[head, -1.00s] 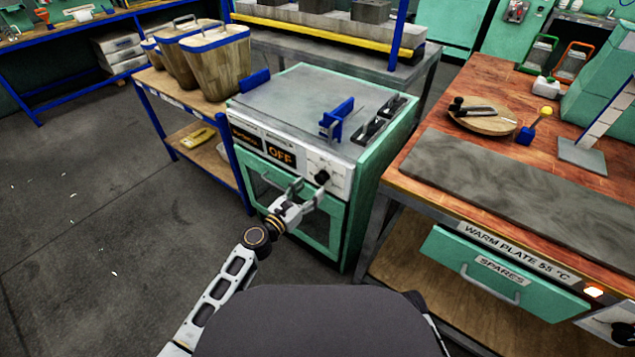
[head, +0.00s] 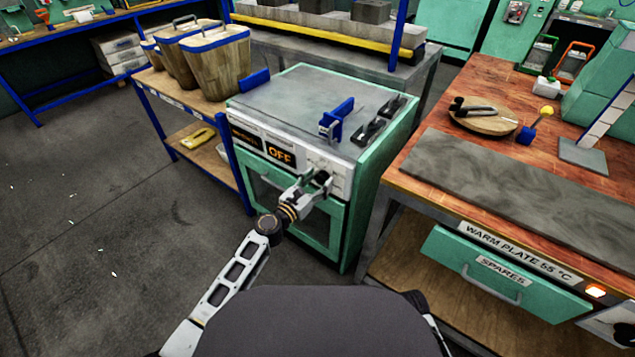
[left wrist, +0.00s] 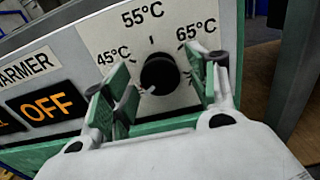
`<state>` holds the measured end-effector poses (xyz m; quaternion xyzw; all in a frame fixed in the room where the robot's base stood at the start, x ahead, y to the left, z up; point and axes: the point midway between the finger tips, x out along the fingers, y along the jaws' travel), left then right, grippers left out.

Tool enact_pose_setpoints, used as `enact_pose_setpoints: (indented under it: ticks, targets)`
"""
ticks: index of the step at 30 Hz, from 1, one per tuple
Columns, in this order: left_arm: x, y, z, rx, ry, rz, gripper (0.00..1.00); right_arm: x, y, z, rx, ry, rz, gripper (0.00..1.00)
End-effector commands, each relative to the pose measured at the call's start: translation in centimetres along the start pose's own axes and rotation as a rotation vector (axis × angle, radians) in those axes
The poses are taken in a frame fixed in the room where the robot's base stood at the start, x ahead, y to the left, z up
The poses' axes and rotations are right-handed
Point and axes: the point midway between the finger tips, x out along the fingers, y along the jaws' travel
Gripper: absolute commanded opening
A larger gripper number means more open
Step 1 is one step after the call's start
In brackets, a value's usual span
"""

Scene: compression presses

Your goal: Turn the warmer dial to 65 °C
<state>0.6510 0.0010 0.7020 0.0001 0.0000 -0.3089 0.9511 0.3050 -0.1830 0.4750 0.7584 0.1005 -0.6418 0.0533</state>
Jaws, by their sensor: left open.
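The warmer (head: 315,122) is a green cabinet with a grey top and a white front panel. Its black dial (left wrist: 158,74) sits below the labels 45 °C, 55 °C and 65 °C. The dial's white mark points down and left, below the 45 °C label. The display (left wrist: 45,106) reads OFF in orange. My left gripper (head: 317,182) is open at the panel. In the left wrist view its green-padded fingers (left wrist: 160,84) stand on either side of the dial, with gaps visible. Whether they reach its depth is unclear. My right gripper is not in view.
A blue clamp-like part (head: 337,119) and dark latches stand on the warmer's top. The door handle (head: 275,183) is below the panel. A wooden bench (head: 470,110) with a drawer is to the right, and a blue-framed shelf (head: 190,90) with bins is to the left.

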Motion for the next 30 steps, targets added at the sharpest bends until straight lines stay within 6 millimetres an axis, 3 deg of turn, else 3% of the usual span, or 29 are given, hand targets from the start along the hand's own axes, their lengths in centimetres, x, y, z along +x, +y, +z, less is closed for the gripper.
enact_pose_setpoints:
  ticks: [2,12,23,30]
  targets:
    - [-0.01,-0.01,0.0,0.0,0.0,0.0,0.56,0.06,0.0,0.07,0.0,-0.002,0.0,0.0]
    - [-0.02,-0.01,-0.01,0.0,0.0,0.0,0.12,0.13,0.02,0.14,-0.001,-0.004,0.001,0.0]
    - [-0.03,-0.01,-0.07,0.037,0.0,0.0,0.12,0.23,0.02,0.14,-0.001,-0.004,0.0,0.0]
    - [-0.03,-0.02,-0.13,0.149,0.0,0.0,0.12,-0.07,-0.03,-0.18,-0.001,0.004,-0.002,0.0]
